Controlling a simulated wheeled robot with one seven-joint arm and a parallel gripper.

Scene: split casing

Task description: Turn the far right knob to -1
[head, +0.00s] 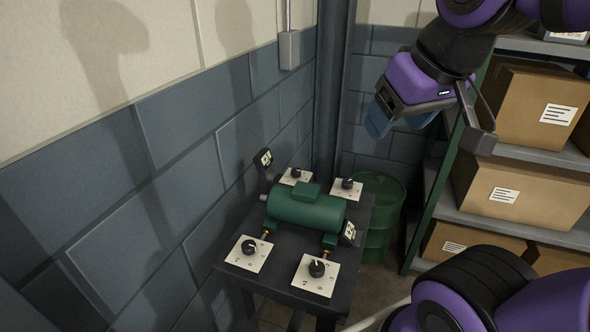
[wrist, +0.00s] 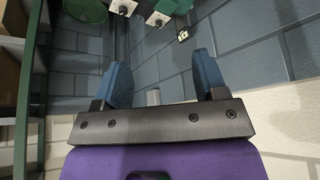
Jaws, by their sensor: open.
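The far right knob (head: 347,183) is a black dial on a white plate at the back right of a dark table, behind the green cylindrical casing (head: 305,209). It seems to be the left of the two knobs (wrist: 123,9) at the top of the wrist view. Its pointer and scale marks are too small to read. My gripper (head: 378,122) is up in the air, above and to the right of the table, well apart from the knob. Its two blue fingers are spread with nothing between them in the wrist view (wrist: 160,62).
Three other knobs stand on plates: far left (head: 296,173), near left (head: 249,247) and near right (head: 317,268). Small signs (head: 264,158) (head: 349,231) stand by the casing. A green barrel (head: 381,225) is behind the table. Shelves with boxes (head: 520,190) are at right.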

